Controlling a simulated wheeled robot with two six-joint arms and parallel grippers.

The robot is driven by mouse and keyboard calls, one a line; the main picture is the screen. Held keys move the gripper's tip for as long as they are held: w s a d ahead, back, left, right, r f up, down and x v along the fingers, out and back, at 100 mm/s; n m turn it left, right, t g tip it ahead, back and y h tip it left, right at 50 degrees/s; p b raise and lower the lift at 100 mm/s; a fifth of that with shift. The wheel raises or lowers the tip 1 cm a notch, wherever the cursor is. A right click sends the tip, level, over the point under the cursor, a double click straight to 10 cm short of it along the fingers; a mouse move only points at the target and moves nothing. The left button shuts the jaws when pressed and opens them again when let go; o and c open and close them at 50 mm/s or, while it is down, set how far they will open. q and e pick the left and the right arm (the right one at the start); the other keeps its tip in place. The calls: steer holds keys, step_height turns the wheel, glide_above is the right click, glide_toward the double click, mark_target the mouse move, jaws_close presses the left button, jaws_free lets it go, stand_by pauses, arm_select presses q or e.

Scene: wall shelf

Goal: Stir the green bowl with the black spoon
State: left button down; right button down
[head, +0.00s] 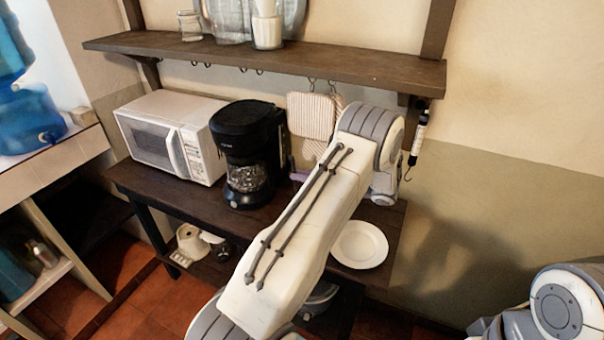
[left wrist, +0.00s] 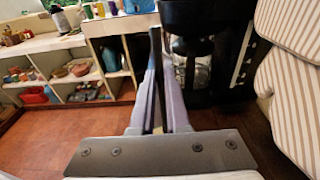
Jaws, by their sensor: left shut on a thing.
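My left gripper shows in the left wrist view (left wrist: 155,45), its two long fingers close together and shut on a thin dark thing, which looks like the black spoon's handle; its shape is mostly hidden between the fingers. In the head view only a pale purple bit of the left gripper (head: 298,176) shows beside the coffee maker; my own arm hides the rest. I cannot make out a green bowl in either view. My right gripper is out of view; only part of that arm shows at the lower right.
A black coffee maker (head: 249,155) and white microwave (head: 172,137) stand on the dark table, with a white plate (head: 359,245) at its right end. A wall shelf (head: 265,58) with hooks runs above. A striped cloth (head: 311,116) hangs close to the gripper.

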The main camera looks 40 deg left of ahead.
arm_select(q)
steer(key=shift+d+f+b, duration=0.15)
steer(key=shift+f+b, duration=0.65)
steer(key=shift+f, duration=0.45)
steer(key=shift+d+f+b, duration=0.15)
steer(key=shift+f+b, duration=0.6)
steer(key=shift+f, duration=0.5)
steer(key=shift+d, duration=0.1)
